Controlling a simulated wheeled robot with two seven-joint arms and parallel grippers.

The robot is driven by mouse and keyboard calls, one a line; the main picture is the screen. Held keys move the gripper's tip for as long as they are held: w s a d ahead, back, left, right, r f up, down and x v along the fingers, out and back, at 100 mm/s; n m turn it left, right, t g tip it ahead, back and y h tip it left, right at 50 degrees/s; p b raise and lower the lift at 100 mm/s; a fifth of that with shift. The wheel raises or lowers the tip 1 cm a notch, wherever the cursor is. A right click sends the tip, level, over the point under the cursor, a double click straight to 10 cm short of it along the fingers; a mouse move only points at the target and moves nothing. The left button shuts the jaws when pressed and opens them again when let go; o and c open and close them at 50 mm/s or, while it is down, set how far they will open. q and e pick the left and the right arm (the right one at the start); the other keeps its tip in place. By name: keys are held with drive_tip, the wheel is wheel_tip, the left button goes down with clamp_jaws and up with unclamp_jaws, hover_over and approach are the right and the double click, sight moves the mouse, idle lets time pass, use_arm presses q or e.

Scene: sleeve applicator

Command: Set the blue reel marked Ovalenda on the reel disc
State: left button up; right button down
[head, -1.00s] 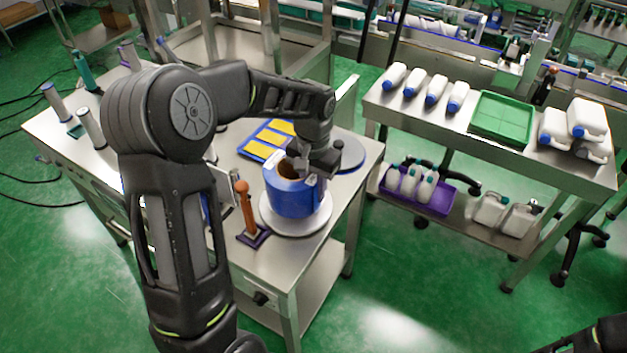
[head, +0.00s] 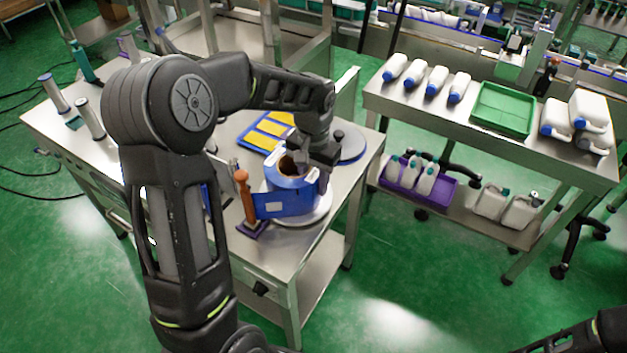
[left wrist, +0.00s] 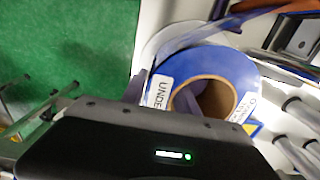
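The blue reel (head: 284,178), with a brown core, stands upright on or just over the pale round reel disc (head: 318,219); I cannot tell if it touches fully. A blue strip runs from it to the left, toward the orange-brown post (head: 245,196). In the left wrist view the reel (left wrist: 222,68) lies beyond the gripper body. It bears white labels, one reading "UNDE"; the other is hard to read. My right gripper is out of view.
A second, grey disc (head: 350,143) with a dark knob lies behind the reel. A blue-framed tray with yellow strips (head: 268,131) lies behind it on the left. Spindles (head: 88,118) stand at the table's left. A separate bench at right holds white bottles and a green tray (head: 503,108).

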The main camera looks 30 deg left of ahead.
use_arm(q)
drive_tip(key=shift+o, duration=1)
drive_tip(key=shift+r, duration=0.1)
drive_tip(key=shift+r, duration=0.25)
wheel_tip(320, 180, up, 12)
drive_tip(key=shift+r, duration=0.25)
